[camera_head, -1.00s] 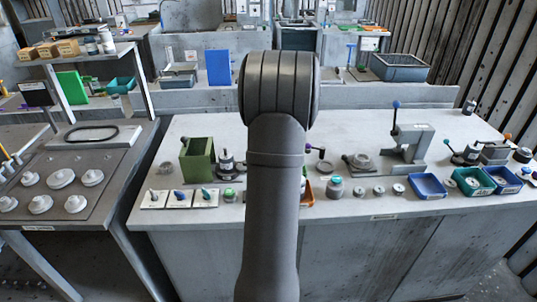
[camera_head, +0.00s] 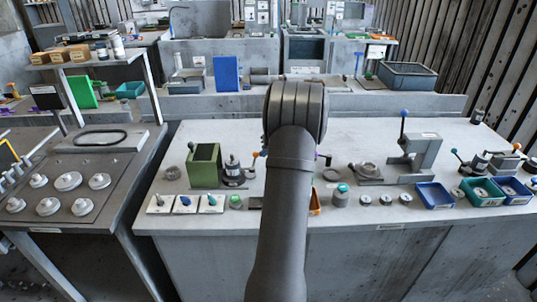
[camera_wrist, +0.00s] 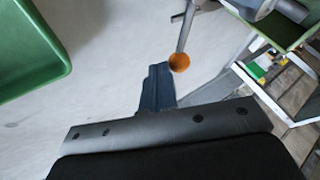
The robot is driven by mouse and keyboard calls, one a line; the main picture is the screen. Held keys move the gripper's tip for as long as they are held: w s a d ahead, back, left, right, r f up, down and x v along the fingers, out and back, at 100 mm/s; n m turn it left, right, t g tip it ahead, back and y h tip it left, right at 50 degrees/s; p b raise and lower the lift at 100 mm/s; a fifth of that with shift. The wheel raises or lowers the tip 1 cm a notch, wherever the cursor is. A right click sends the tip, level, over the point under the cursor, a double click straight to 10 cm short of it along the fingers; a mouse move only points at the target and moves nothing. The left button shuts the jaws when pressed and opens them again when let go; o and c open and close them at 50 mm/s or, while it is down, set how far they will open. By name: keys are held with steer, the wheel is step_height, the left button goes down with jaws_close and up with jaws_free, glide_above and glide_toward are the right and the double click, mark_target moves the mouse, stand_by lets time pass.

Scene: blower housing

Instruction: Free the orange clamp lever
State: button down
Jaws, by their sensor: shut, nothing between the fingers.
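The orange ball knob of the clamp lever (camera_wrist: 179,62) shows in the wrist view, at the end of a thin metal rod. The rod rises to a grey metal fixture (camera_wrist: 262,8) at the top edge, cut off by the frame. My gripper (camera_wrist: 158,68) is shut and empty, its dark fingers just left of the knob in the picture; I cannot tell whether they touch it. In the head view an orange knob (camera_head: 255,154) shows just left of my arm, beside a small clamp fixture (camera_head: 234,170). My arm hides my gripper there.
A green open box (camera_head: 204,165) stands left of the fixture; a green wall (camera_wrist: 28,50) fills the wrist view's left side. White cards (camera_head: 185,204) with small levers lie in front.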

steer(key=shift+w+a, duration=0.2)
steer(key=shift+a, duration=0.05)
steer(key=shift+d, duration=0.1)
stand_by(0.5)
steer(key=shift+d+f, duration=0.1)
steer(key=shift+d, duration=0.25)
steer(key=d, duration=0.3)
steer(key=shift+w+f, duration=0.3)
steer(key=v, duration=1)
steer(key=shift+w, duration=0.15)
